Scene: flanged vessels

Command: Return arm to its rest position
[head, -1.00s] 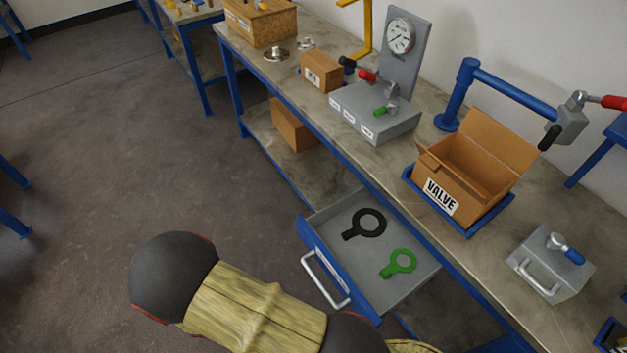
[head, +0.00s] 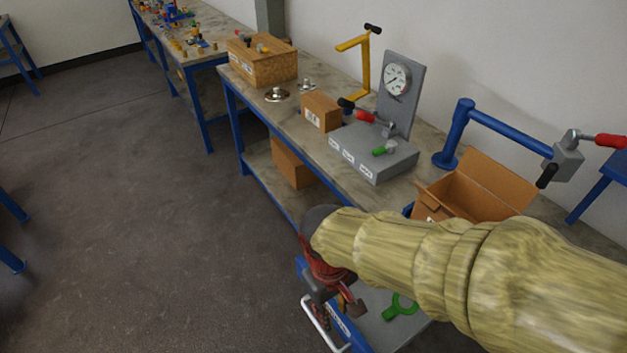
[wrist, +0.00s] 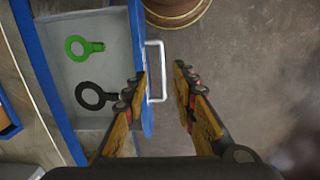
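My gripper (wrist: 161,80) is open in the wrist view, its two fingers apart with nothing held. It points down over the front of the open drawer (wrist: 97,20). The drawer's white handle (wrist: 162,70) shows between the fingers, nearer the left one; I cannot tell the height gap. In the head view my gripper (head: 335,297) hangs at the end of my arm, in front of the drawer, partly hidden by the wrist. A green ring tag (wrist: 84,47) and a black ring tag (wrist: 95,97) lie in the drawer. My arm hides the black one in the head view.
The workbench carries a grey gauge stand (head: 375,150), a cardboard box (head: 465,190) partly behind my arm, a blue post with a side arm (head: 500,90), a small carton (head: 320,112) and a yellow stand (head: 364,65). The floor (head: 140,220) at left is clear.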

